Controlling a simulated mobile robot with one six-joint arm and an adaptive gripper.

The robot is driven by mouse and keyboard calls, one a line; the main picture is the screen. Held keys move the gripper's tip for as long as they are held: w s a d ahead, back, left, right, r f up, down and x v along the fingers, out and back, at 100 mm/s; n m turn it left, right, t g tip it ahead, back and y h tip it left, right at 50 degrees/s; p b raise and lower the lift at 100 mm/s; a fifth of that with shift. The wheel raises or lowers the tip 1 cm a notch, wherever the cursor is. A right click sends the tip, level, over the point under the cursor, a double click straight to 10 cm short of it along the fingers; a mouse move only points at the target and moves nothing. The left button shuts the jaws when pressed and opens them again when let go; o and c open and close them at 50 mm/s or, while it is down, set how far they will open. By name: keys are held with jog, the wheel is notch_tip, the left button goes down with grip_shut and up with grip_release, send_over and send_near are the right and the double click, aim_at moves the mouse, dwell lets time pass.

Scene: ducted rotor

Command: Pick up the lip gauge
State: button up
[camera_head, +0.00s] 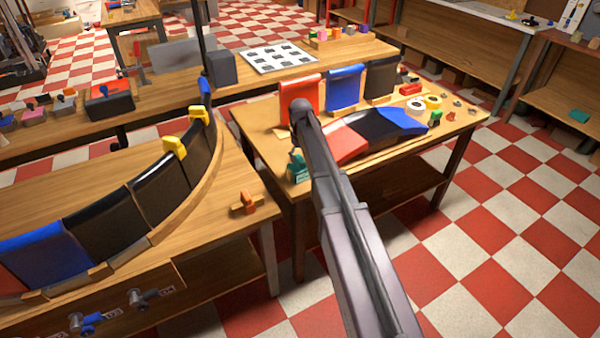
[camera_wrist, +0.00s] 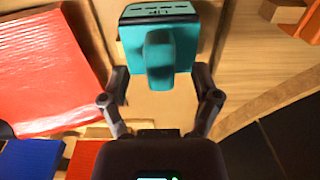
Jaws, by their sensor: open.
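The lip gauge is a teal block with dark "LIP" lettering and an upright grip tab, seen in the wrist view (camera_wrist: 185,40). In the head view it is the teal-green piece (camera_head: 298,173) at the near left corner of the right-hand bench, partly hidden by my arm. My gripper (camera_wrist: 161,80) is open, with one finger on each side of the tab's lower end in the picture. Gaps show between the tab and both fingers, and nothing is held. The head view mostly hides my gripper behind the arm.
The bench (camera_head: 262,137) carries red, blue and black panels close by, tape rolls (camera_head: 416,106) and small parts. A red panel (camera_wrist: 50,75) lies left of my gripper in the wrist view. A curved panel assembly (camera_head: 160,190) stands on the left bench beside an orange piece (camera_head: 248,201).

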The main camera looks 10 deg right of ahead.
jog(key=shift+f+b, duration=0.5)
jog(key=shift+f, duration=0.3)
grip_shut()
